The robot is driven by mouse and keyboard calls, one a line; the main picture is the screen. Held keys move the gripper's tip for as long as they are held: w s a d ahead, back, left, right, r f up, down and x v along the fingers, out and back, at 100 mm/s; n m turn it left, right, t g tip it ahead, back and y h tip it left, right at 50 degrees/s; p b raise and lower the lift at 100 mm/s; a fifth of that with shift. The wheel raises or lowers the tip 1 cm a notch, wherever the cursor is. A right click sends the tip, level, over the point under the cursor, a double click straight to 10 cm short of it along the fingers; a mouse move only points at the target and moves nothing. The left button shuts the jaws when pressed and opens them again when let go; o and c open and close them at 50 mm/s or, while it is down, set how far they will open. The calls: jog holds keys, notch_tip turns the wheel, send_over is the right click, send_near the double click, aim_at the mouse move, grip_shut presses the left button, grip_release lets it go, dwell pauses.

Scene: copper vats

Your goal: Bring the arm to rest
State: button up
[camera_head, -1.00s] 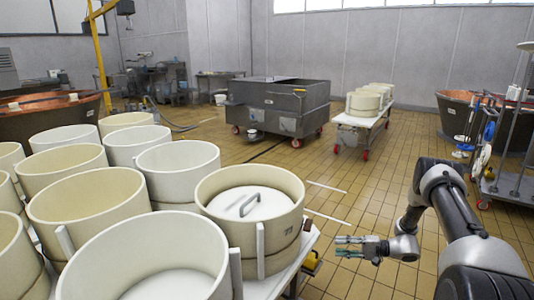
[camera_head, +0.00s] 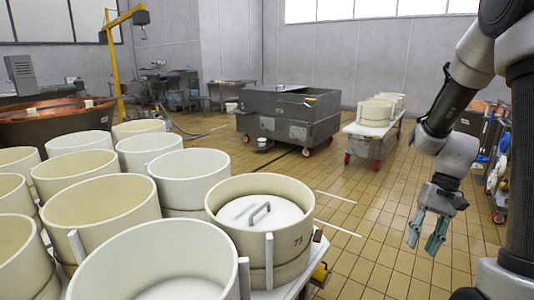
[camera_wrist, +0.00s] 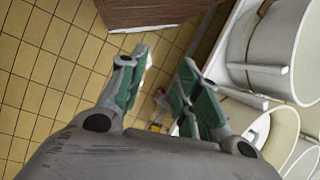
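My gripper (camera_head: 426,234) hangs at the right of the head view, fingers pointing down over the tiled floor. My arm rises above it and bends up out of the top right of the picture. The gripper also shows in the wrist view (camera_wrist: 158,88), where its two green-padded fingers stand apart with nothing between them. It is open and empty, well to the right of the cream moulds and touching nothing.
Several cream round moulds (camera_head: 95,210) crowd a table at the left; one holds a white lid with a handle (camera_head: 260,212). A grey wheeled vat (camera_head: 290,118) and a white cart (camera_head: 372,130) stand behind. A copper vat (camera_head: 50,128) is at the far left. Tiled floor (camera_head: 360,215) lies clear between.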

jog(key=s+a+r+n+t+h, duration=0.1)
jog(key=s+r+n+t+h, duration=0.1)
jog(key=s+r, duration=0.3)
jog(key=s+a+r+n+t+h, duration=0.1)
jog(key=s+r+t, duration=0.4)
jog(key=r, duration=0.7)
jog(key=shift+s+a+r+n+t+h, duration=0.2)
jog(key=shift+s+n+t+h, duration=0.15)
jog(key=shift+s+n, duration=0.4)
